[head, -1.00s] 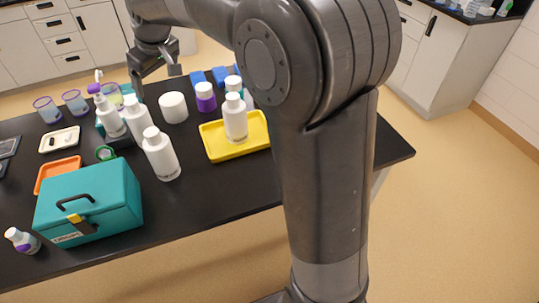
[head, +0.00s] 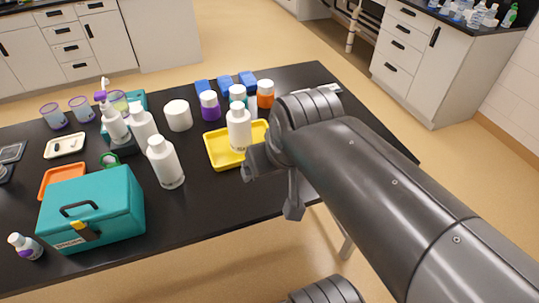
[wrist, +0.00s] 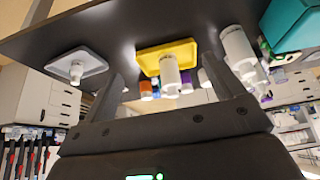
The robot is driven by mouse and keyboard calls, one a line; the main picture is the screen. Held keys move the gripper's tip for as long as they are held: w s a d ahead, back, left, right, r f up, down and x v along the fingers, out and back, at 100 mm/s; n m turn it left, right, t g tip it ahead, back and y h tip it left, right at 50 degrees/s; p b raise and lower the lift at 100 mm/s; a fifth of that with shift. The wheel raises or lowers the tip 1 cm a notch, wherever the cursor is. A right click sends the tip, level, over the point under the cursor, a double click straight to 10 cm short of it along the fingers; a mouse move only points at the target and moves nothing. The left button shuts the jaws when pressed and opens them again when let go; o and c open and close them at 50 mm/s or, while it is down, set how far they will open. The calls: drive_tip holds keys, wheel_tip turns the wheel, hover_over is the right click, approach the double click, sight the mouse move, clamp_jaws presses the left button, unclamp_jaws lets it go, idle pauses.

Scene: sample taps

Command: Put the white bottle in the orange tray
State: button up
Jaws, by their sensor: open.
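Several white bottles are in view. One white bottle (head: 238,130) stands upright on the yellow tray (head: 216,150); it also shows upside down in the wrist view (wrist: 170,72). A larger white bottle (head: 166,163) stands upright on the table left of that tray, and another (head: 142,124) stands behind it. The orange tray (head: 62,174) lies at the left behind the teal box, which hides part of it; it looks empty. My gripper (head: 275,187) is open and empty near the table's front edge, by the yellow tray. Its fingers (wrist: 162,78) show apart in the wrist view.
The teal box (head: 92,208) stands at the front left. A pump bottle (head: 115,124), a white jar (head: 178,115), a purple-banded bottle (head: 210,106) and an orange bottle (head: 265,94) stand farther back. A grey tray (wrist: 75,62) holds a small white item. Black tabletop front centre is clear.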

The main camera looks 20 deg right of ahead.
drive_tip(key=shift+s+d+f, duration=0.1)
drive_tip(key=shift+s+f, duration=0.15)
drive_tip(key=shift+s, duration=0.1)
drive_tip(key=shift+c, duration=0.7)
drive_tip(key=c, duration=0.4)
